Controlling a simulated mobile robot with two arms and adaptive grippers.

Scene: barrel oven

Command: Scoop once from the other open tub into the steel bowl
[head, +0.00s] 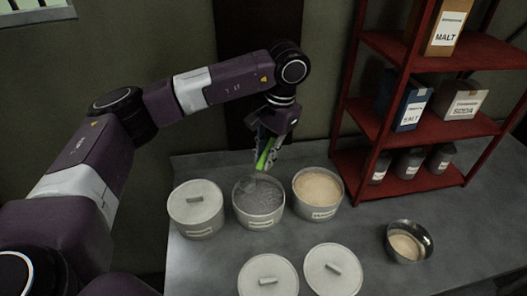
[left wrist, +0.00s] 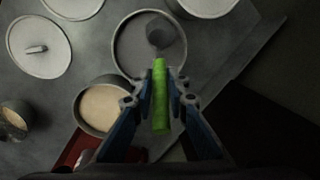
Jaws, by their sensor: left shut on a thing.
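My left gripper (head: 267,148) is shut on the green handle (head: 264,160) of a scoop, above the middle tub. The left wrist view shows the handle (left wrist: 160,95) between the fingers and a dark scoop head (left wrist: 161,36) inside the tub's outline. I cannot tell whether it touches the contents. The middle tub (head: 258,223) is open, with grey grainy contents. The right tub (head: 320,212) is open, with tan contents. The steel bowl (head: 425,250) stands to the right with some tan material in it. My right gripper is not in view.
A lidded tub (head: 196,208) stands left of the open ones. Two loose lids (head: 268,278) (head: 332,270) lie in front. A red shelf (head: 420,125) with boxes and dark jars stands at the back right. The grey table is clear between the right tub and the bowl.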

